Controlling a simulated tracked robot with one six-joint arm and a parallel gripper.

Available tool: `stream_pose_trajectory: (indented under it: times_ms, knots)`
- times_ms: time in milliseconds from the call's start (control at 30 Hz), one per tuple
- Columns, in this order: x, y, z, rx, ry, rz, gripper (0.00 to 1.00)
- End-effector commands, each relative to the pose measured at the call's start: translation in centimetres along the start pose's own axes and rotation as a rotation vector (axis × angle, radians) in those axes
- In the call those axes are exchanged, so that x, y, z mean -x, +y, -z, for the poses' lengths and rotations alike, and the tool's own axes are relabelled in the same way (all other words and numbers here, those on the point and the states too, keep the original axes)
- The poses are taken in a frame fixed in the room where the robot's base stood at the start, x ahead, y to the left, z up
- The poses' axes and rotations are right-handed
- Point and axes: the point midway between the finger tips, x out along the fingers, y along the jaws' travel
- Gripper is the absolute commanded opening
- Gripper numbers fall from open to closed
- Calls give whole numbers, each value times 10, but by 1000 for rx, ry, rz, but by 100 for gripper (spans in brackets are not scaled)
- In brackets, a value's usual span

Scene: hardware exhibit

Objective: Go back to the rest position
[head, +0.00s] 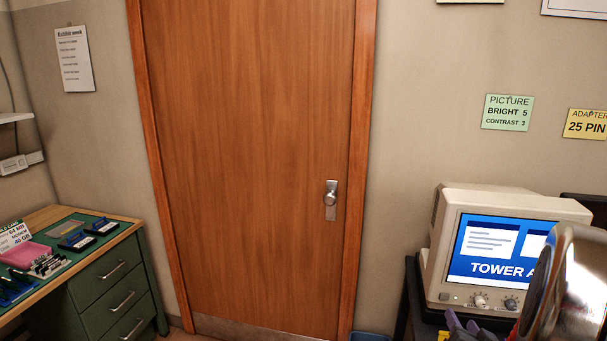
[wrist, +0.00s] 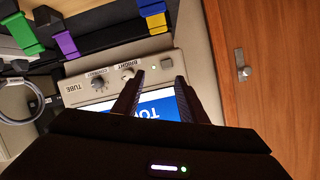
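My gripper (wrist: 157,88) shows in the wrist view with its two dark fingers apart and nothing between them. It is in front of the beige monitor (wrist: 172,66), with the blue screen partly hidden behind the fingers. In the head view the same monitor (head: 502,204) stands at the right with a lit screen reading "TOWER A". A shiny rounded metal part of my arm covers the lower right of that view. The fingertips are not clearly seen in the head view.
A closed wooden door (head: 255,160) fills the middle. A green drawer desk (head: 108,280) with small parts and a pink tray (head: 25,255) stands at the left. Green (wrist: 22,34), purple (wrist: 66,45) and blue (wrist: 152,8) pieces lie near the monitor.

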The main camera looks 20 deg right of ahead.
Motion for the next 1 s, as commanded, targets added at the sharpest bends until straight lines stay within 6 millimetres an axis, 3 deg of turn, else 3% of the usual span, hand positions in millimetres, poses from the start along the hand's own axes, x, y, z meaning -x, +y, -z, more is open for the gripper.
stream_pose_trajectory:
  times_ms: [467, 767, 1000]
  knots:
    - [20, -90, 2, 233, -174, -53, 39]
    - [57, -145, -9, 346, -296, -50, 39]
    - [100, -186, -23, 430, -405, -18, 39]
